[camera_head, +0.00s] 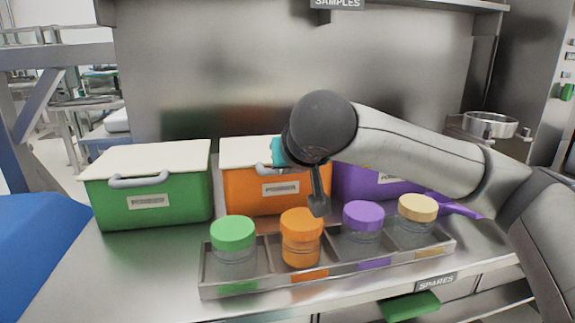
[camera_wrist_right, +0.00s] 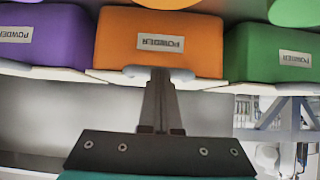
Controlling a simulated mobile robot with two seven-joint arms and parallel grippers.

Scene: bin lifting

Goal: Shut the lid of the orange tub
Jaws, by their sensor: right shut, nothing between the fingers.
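The orange tub (camera_head: 240,195) stands on the steel bench between the green and purple tubs. Its white lid (camera_head: 246,152) lies flat across the top, with no gap visible; my right arm hides its right part. My right gripper (camera_head: 318,203) is shut and empty, pointing down in front of the tub's right part. In the right wrist view, upside down, the orange tub (camera_wrist_right: 185,45) shows its lid edge (camera_wrist_right: 105,76) and grey handle (camera_wrist_right: 132,71). The gripper fingers (camera_wrist_right: 158,75) overlap the handle there; contact is unclear. My left gripper is not in view.
A tray (camera_head: 335,282) in front holds jars with green (camera_head: 232,232), orange (camera_head: 301,223), purple (camera_head: 363,214) and yellow (camera_head: 418,207) lids. The green tub (camera_head: 180,205) is left and the purple tub (camera_head: 350,185) right. Bare bench (camera_head: 120,270) shows at front left.

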